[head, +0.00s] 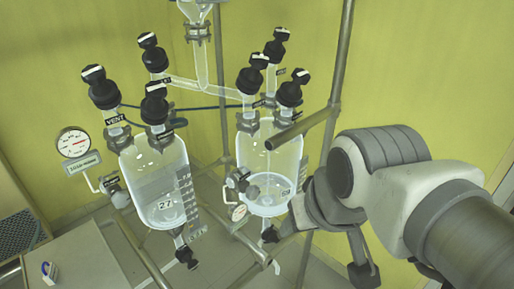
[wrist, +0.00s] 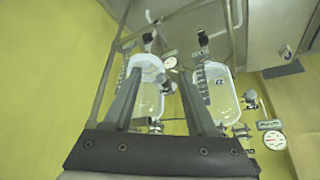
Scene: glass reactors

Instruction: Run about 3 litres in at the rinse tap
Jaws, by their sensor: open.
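Two clear glass reactors stand side by side in the head view: the left one (head: 155,175) marked 27, the right one (head: 268,160) with a number I cannot read surely. The other labels are too small to read, so I cannot tell which is the rinse tap. My gripper (head: 320,250) is open and empty, at the right reactor's lower right. In the wrist view its fingers (wrist: 160,80) are spread, with both reactors beyond.
A round gauge (head: 73,142) with a label plate is at the left. Metal frame poles (head: 340,85) rise by the right reactor, and a short bar (head: 302,128) juts in front of it. A grey bench (head: 85,262) fills the lower left. Black bottom valves (head: 187,257) hang below.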

